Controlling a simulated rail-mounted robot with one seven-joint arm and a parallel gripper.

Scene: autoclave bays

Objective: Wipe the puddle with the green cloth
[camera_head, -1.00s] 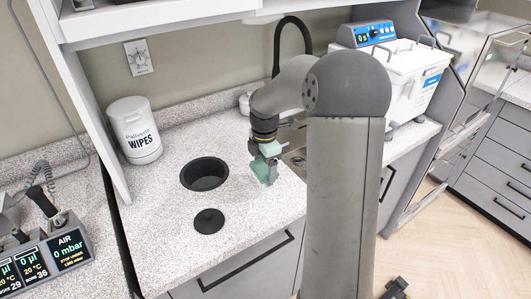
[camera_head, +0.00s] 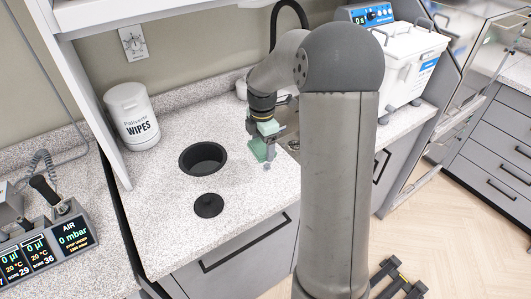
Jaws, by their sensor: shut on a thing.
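My gripper (camera_head: 267,137) is shut on the green cloth (camera_head: 258,150). It points down over the speckled countertop (camera_head: 238,210), to the right of the round black hole. The cloth hangs between and below the fingers, with its lower edge at or just above the counter; I cannot tell whether it touches. A small greyish wet-looking patch (camera_head: 267,166) shows just under the cloth and may be the puddle. The gripper and cloth hide part of that spot.
A round black opening (camera_head: 203,158) and a smaller black disc (camera_head: 208,205) are set in the counter. A white wipes tub (camera_head: 132,116) stands at the back left. A white lidded bath (camera_head: 409,60) stands right. A control box (camera_head: 45,248) is at the left.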

